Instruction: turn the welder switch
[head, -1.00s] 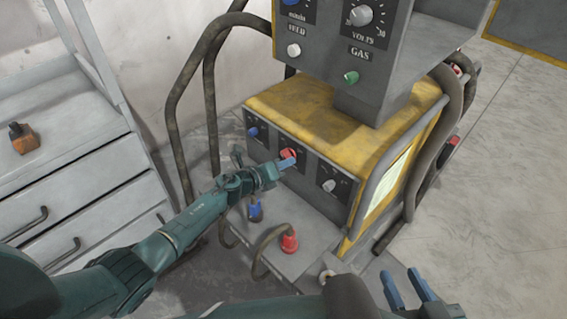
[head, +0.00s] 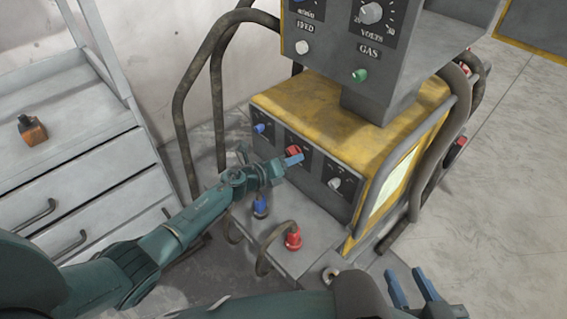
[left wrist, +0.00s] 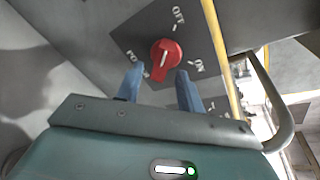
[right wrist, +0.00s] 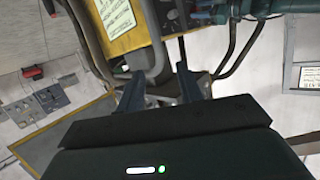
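The welder switch is a red rotary knob (left wrist: 166,54) on a dark plate with OFF and ON labels, seen in the left wrist view. Its white pointer line runs roughly up and down in that view. The knob also shows in the head view (head: 293,150) on the front panel of the yellow welder (head: 300,103). In the head view my left gripper (head: 290,161) is at the knob. My right gripper (head: 411,285) is open and empty, low at the right.
A blue knob (head: 260,128) and a grey knob (head: 335,184) flank the red one. Blue and red cable plugs (head: 293,237) stand below the panel. A control box (head: 390,45) overhangs the welder. A grey drawer cabinet (head: 90,165) stands left.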

